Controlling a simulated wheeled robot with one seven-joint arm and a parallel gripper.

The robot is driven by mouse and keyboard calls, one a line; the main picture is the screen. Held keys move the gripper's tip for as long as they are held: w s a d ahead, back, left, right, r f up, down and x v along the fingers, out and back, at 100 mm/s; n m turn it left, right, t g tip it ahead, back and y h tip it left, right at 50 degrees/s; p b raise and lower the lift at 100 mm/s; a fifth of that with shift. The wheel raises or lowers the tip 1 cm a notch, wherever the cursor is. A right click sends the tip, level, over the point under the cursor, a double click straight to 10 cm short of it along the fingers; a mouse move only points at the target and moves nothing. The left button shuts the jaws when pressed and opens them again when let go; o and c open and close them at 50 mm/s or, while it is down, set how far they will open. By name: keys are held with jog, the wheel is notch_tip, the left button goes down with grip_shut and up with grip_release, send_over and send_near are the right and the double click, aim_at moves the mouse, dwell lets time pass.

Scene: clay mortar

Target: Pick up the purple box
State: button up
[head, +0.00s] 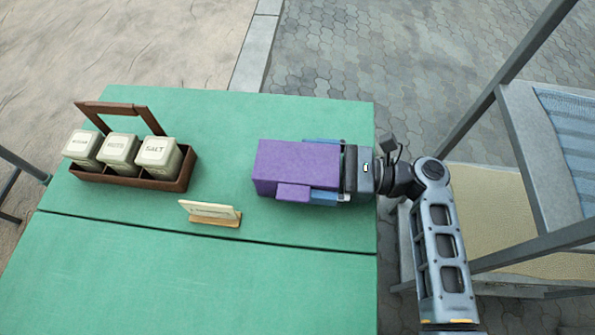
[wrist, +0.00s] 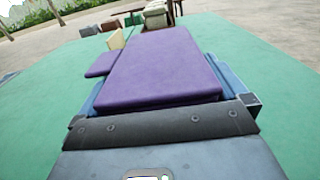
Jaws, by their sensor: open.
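The purple box (head: 297,163) lies on the green table near its right side, with a smaller purple block (head: 293,192) at its front side. The box fills the middle of the wrist view (wrist: 162,68), and the smaller block shows at its left (wrist: 102,64). My gripper (head: 325,168) reaches in from the right, its blue fingers along the far and near sides of the box. The fingers also show on both sides of the box in the wrist view (wrist: 160,85). The gripper is open around the box; whether the fingers touch it I cannot tell.
A brown wooden caddy (head: 120,180) with three lidded canisters, one marked SALT (head: 158,156), stands at the left. A small card in a wooden stand (head: 211,212) is left of the box. A chair (head: 545,150) is right of the green table (head: 150,270). The table's front is clear.

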jog(key=shift+c, duration=0.4)
jog(key=c, duration=0.8)
jog(key=shift+o, duration=0.2)
jog(key=shift+r, duration=0.15)
